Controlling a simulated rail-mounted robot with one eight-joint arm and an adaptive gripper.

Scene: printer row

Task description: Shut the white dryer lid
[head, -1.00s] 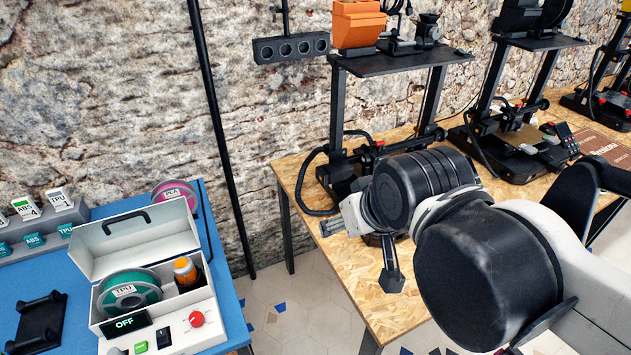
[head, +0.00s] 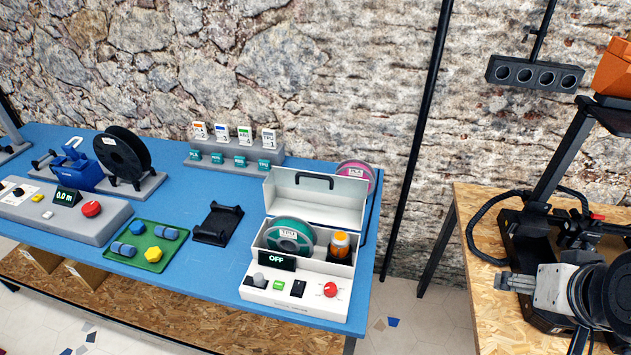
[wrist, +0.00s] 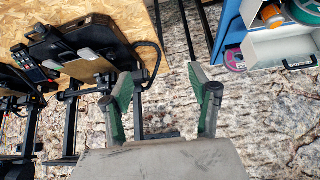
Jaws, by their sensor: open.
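The white dryer (head: 310,255) stands on the right end of the blue table in the head view. Its lid (head: 315,198) is raised and tilted back, with a black handle on it. Inside the open box are a teal spool (head: 289,236) and an orange-capped jar (head: 340,246). The dryer's display reads OFF. The lid also shows in the wrist view (wrist: 280,48), at the upper right. My gripper (wrist: 165,92) is open and empty between green-padded fingers, apart from the dryer. In the head view my gripper (head: 515,283) is over the wooden table, right of the dryer.
A black printer (head: 545,210) stands on the wooden table (head: 470,205) near my arm. A gap with a black post (head: 415,140) separates the two tables. The blue table (head: 230,275) also holds a black stand (head: 218,223), a green tray (head: 148,245) and a pink spool (head: 357,172).

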